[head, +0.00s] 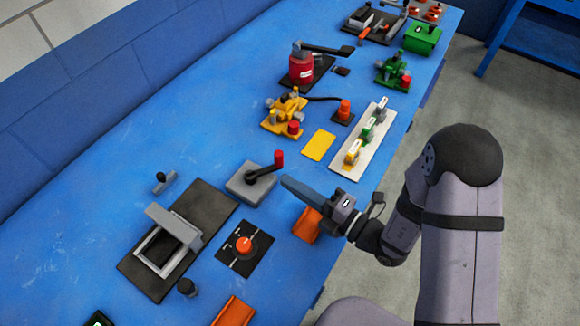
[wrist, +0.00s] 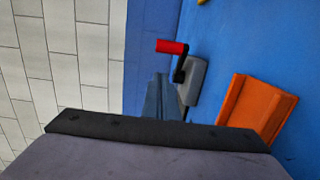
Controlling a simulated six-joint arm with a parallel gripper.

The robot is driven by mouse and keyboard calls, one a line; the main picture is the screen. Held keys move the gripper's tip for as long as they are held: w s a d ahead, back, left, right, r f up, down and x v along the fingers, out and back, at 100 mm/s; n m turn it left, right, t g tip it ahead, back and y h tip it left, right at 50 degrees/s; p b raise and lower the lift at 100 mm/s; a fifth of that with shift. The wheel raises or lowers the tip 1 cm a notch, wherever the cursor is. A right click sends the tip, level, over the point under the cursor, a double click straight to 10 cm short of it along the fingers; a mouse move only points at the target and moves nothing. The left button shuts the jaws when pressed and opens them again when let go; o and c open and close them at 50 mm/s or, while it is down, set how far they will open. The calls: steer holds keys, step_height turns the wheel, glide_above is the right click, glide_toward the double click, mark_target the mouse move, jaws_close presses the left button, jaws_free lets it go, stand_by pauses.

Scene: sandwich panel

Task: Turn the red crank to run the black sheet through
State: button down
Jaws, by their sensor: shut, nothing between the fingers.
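The red crank handle (head: 278,160) stands upright on a black arm over a grey block (head: 246,188) in the middle of the table. The handle also shows in the wrist view (wrist: 171,46), with its grey base behind the fingers. My gripper (head: 286,181) is shut and empty, its blue-grey fingers pointing left, just right of the crank block. The fingers show in the wrist view (wrist: 162,82), apart from the red handle as far as I can tell. A flat black plate (head: 205,205) lies left of the crank, with a grey hinged frame on it; whether it is the black sheet I cannot tell.
An orange holder (head: 306,226) is beside my gripper, partly hidden by it. A black panel with an orange knob (head: 244,246) lies below the crank. A yellow machine (head: 287,112), yellow sheet (head: 319,145) and white strip (head: 358,150) stand beyond. Blue table is clear at left.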

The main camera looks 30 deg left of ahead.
mark_target(282, 160)
steer(key=shift+w+a+p, duration=0.4)
steer(key=shift+w+a, duration=1.05)
steer(key=shift+w, duration=0.1)
steer(key=shift+w+a+n+g, duration=0.25)
steer(key=shift+w+n+g, duration=0.3)
steer(key=shift+g, duration=0.4)
steer(key=shift+w+a+n+g, duration=0.25)
steer(key=shift+w+n+g, duration=0.15)
steer(key=shift+n+g, duration=0.4)
steer(key=n+g, duration=0.1)
steer(key=w+a+g+b, duration=0.1)
steer(key=g, duration=0.1)
steer(key=shift+w+a+f+n+h, duration=0.1)
steer(key=shift+n+h, duration=0.25)
steer(key=shift+h, duration=0.05)
steer(key=shift+w+a+g, duration=0.15)
steer(key=shift+a+g, duration=0.1)
steer(key=shift+g, duration=0.2)
steer(key=shift+w+a, duration=0.3)
steer(key=shift+a, duration=0.2)
steer(key=shift+w+a, duration=0.3)
steer(key=shift+a, duration=0.2)
